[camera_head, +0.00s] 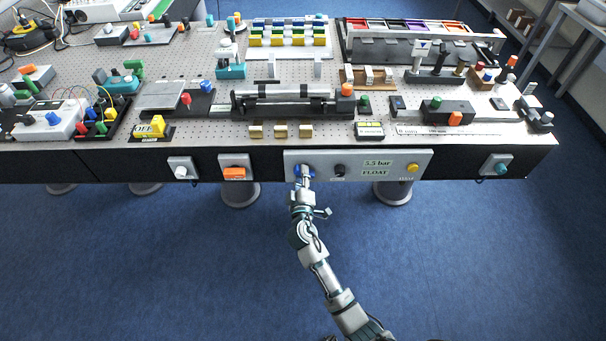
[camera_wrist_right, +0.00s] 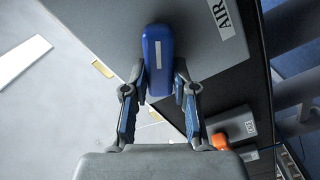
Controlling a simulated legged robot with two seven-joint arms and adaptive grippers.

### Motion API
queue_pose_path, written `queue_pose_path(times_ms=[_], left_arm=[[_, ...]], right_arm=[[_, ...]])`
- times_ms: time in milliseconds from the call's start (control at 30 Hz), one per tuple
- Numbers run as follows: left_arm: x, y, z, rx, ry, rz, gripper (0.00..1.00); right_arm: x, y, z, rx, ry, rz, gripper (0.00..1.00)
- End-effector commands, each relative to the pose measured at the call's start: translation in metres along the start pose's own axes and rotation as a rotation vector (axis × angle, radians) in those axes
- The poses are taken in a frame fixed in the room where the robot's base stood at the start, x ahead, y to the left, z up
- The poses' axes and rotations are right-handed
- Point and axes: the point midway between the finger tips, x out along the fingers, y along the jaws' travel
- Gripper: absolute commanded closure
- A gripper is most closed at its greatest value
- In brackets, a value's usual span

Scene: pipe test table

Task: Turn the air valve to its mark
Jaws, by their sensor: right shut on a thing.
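The air valve's blue handle (camera_wrist_right: 157,62) fills the upper middle of the right wrist view, with an AIR label (camera_wrist_right: 224,18) on the grey panel beside it. In the head view the blue handle (camera_head: 297,171) is at the left end of the grey front panel (camera_head: 325,157), mostly hidden by my gripper. My right gripper (camera_head: 304,173) is at the handle, and its two fingers (camera_wrist_right: 158,88) are shut on the handle's near end. Any mark for the valve is too small to tell. My left gripper is not in view.
The panel also carries a black knob (camera_head: 340,171), a sign reading 5.5 bar FLOAT (camera_head: 376,167) and a yellow button (camera_head: 412,168). An orange switch (camera_head: 234,173) sits to the left on the table's front. The tabletop above is crowded; the floor in front is clear.

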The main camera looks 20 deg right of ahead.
Motion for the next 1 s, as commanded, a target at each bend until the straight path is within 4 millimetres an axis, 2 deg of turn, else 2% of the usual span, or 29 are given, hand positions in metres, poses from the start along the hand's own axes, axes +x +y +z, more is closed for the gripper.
queue_pose_path(times_ms=[167,300,600,1000], left_arm=[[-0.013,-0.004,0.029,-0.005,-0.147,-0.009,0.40],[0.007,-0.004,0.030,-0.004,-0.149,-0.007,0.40],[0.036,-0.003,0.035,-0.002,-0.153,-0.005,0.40],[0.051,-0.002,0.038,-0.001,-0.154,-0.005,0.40]], right_arm=[[0.000,-0.003,0.002,-0.165,-0.004,-0.006,1.00],[0.000,-0.005,0.002,-0.283,-0.003,-0.007,1.00],[0.000,-0.008,0.004,-0.474,-0.003,-0.008,1.00],[-0.001,-0.011,0.004,-0.568,-0.002,-0.010,1.00]])
